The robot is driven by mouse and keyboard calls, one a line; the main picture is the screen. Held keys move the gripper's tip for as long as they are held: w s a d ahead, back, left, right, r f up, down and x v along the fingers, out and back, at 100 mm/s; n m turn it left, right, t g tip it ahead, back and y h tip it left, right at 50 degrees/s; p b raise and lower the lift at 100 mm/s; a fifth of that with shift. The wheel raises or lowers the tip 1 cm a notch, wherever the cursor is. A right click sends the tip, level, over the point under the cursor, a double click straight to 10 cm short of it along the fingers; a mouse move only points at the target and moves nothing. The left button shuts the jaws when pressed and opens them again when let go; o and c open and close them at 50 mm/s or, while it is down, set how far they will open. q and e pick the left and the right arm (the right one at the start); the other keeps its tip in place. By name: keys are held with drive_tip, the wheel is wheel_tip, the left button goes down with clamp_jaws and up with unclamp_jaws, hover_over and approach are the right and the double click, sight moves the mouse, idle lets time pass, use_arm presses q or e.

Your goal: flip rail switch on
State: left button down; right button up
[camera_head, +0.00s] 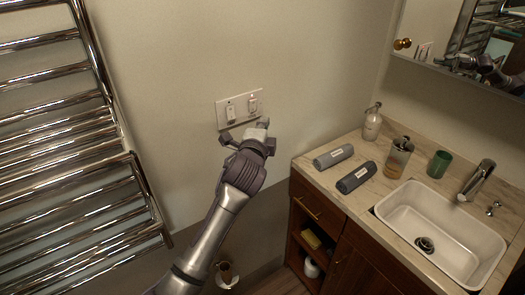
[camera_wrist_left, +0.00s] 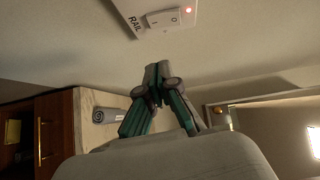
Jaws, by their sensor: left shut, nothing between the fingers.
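A white wall plate (camera_head: 239,108) with two switches is on the beige wall. The right switch (camera_head: 253,105) has a small red light lit above it. In the left wrist view a rocker switch (camera_wrist_left: 171,18) marked I and O sits beside the label RAIL (camera_wrist_left: 136,23), with a red light (camera_wrist_left: 188,10) lit by it. My left gripper (camera_head: 263,126) is just below the plate's right part. In the left wrist view its fingers (camera_wrist_left: 158,72) are shut together and empty, apart from the rocker in the picture. My right gripper is not in view.
A chrome towel rail (camera_head: 75,125) fills the left side. At right, a vanity counter (camera_head: 375,190) holds rolled towels (camera_head: 333,156), bottles (camera_head: 398,157), a green cup (camera_head: 440,163) and a sink (camera_head: 440,225). A mirror (camera_head: 440,35) hangs above. The wall around the plate is clear.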

use_arm(q)
drive_tip(key=s+a+f+b, duration=0.1)
drive_tip(key=s+a, duration=0.1)
drive_tip(key=s, duration=0.6)
drive_tip(key=shift+s+f+b, duration=0.15)
drive_tip(key=shift+s+b, duration=0.05)
drive_tip(key=shift+b, duration=0.15)
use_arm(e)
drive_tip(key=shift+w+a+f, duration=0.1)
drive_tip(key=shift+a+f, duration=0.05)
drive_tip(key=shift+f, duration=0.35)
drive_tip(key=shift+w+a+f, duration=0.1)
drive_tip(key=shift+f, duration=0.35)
